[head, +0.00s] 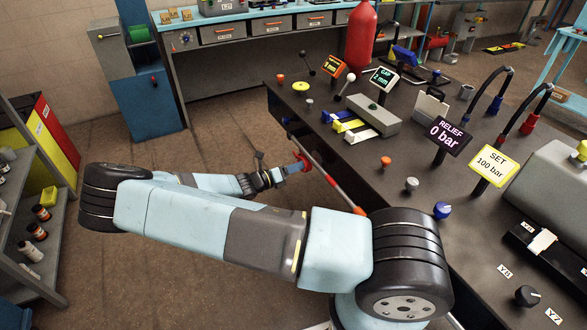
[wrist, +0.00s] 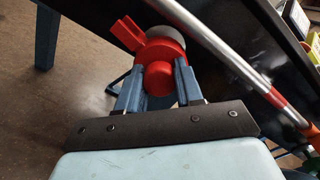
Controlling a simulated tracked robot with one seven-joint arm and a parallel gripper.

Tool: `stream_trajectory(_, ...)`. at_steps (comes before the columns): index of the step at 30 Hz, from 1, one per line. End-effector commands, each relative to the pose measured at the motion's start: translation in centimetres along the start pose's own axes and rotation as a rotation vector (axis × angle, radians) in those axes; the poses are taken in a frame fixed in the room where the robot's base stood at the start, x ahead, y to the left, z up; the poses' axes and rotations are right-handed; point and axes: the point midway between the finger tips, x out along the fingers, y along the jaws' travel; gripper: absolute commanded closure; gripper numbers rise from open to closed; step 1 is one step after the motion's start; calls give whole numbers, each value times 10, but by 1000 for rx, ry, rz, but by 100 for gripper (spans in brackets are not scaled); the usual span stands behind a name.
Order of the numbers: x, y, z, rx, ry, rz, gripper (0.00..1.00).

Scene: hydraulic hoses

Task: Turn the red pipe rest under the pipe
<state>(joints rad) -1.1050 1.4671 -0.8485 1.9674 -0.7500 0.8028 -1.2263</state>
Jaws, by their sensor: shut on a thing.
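The red pipe rest (wrist: 164,50) has a round hub and a forked prong, which points to the upper left in the wrist view, away from the pipe. It also shows small in the head view (head: 300,162), at the side of the dark bench. My gripper (wrist: 158,84) has its two blue fingers on either side of the red hub and is shut on it; in the head view the gripper (head: 287,170) reaches the bench side. The silver pipe (wrist: 222,58) slants down to the right beside the rest, with a red section at its lower end. The fingers hide part of the hub.
The dark bench (head: 350,180) carries levers, knobs and the RELIEF (head: 447,135) and SET (head: 493,166) signs. A shelf with bottles (head: 35,225) stands at the left. My arm crosses the front of the head view.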

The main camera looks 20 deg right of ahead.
Motion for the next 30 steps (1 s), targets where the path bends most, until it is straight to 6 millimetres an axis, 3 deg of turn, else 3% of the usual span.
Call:
stream_trajectory(11, 6, 0, -1, 180, -2, -9, 95)
stream_trajectory(30, 4, 0, -2, 779, -25, -29, 95)
